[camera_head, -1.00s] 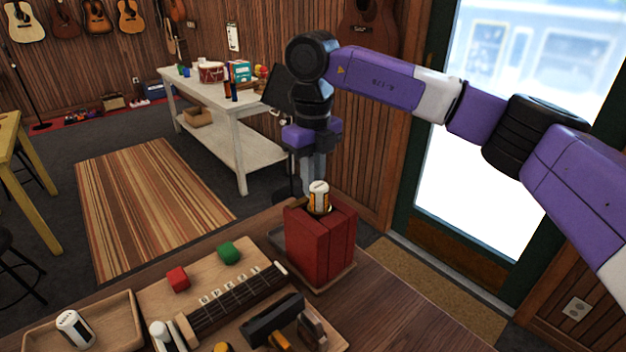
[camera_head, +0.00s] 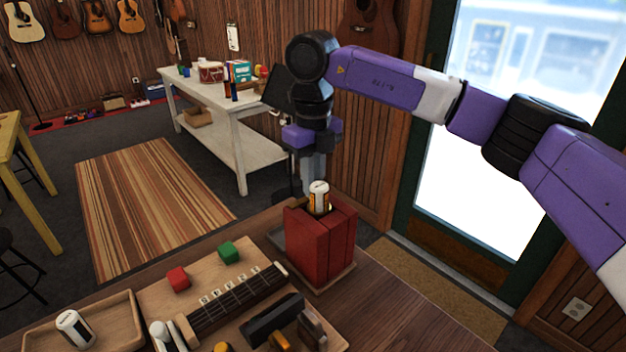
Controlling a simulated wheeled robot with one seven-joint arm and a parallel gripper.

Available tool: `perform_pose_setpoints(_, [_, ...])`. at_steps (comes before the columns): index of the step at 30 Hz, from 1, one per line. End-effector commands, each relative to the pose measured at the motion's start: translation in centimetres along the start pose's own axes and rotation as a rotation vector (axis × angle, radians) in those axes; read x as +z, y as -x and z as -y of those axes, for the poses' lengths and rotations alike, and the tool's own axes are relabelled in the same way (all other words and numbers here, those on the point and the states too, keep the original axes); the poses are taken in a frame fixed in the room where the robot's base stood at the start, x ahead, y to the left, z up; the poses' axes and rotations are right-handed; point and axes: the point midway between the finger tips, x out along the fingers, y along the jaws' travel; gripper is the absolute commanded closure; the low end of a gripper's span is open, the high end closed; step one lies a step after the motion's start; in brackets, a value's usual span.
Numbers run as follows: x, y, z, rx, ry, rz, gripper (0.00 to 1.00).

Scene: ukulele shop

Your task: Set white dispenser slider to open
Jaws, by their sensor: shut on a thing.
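A small white canister (camera_head: 319,192) with a dark-marked label and a yellowish lower part stands upright in the top opening of a red box (camera_head: 318,240). The box stands near the back edge of the wooden table. My gripper (camera_head: 314,182) points straight down, with its grey fingers at and behind the canister. It is shut on the canister as far as I can see; the contact is partly hidden. I cannot make out a slider on the canister or its setting. A second white canister (camera_head: 74,329) lies tilted in a wooden tray (camera_head: 135,318).
On the wooden board (camera_head: 160,258) are a red block (camera_head: 178,278), a green block (camera_head: 229,251) and a fretted neck piece (camera_head: 235,302). A black-topped tool (camera_head: 272,318) lies in front. Bare tabletop (camera_head: 400,315) shows at the right.

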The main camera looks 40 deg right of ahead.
Motion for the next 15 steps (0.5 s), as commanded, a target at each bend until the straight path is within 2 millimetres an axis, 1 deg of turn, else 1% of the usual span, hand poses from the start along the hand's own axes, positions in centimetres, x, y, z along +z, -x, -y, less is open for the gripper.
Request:
perform_pose_setpoints(8, [0.0,0.1,0.0,0.000,0.001,0.001,1.00])
perform_pose_setpoints(10, [0.0,0.1,-0.3,0.000,0.002,0.001,1.00])
perform_pose_setpoints(11, [0.1,0.0,-0.6,0.000,0.003,0.001,1.00])
perform_pose_setpoints(15, [0.1,0.0,-2.7,-0.001,0.005,0.003,1.00])
